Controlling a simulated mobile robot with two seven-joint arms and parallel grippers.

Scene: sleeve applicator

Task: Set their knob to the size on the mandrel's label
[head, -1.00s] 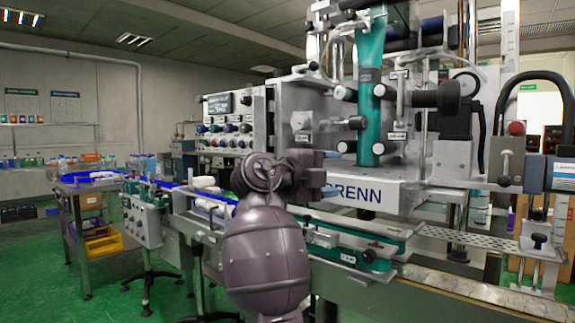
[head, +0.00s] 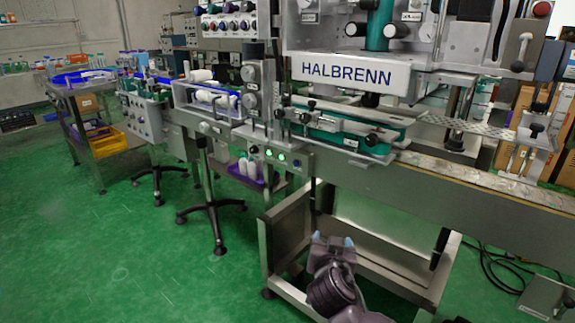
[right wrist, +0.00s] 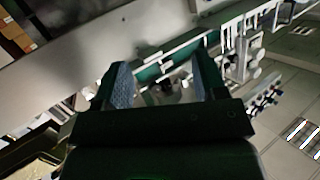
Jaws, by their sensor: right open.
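The mandrel (head: 379,28) is the teal upright column at the top of the head view, cut off by the upper edge. No size can be read on it; small plates beside it are too small to read. Two round grey knobs (head: 250,88) sit one above the other on a post left of the HALBRENN plate. I cannot tell which knob the task means. My right gripper (head: 333,240) is low in front of the machine frame, well below the knobs, open and empty. In the right wrist view its fingers (right wrist: 164,84) stand apart. My left gripper is not in view.
A control panel (head: 237,22) with several coloured knobs is at upper left. Lit green buttons (head: 282,156) sit on the machine front. A conveyor (head: 470,183) runs right.

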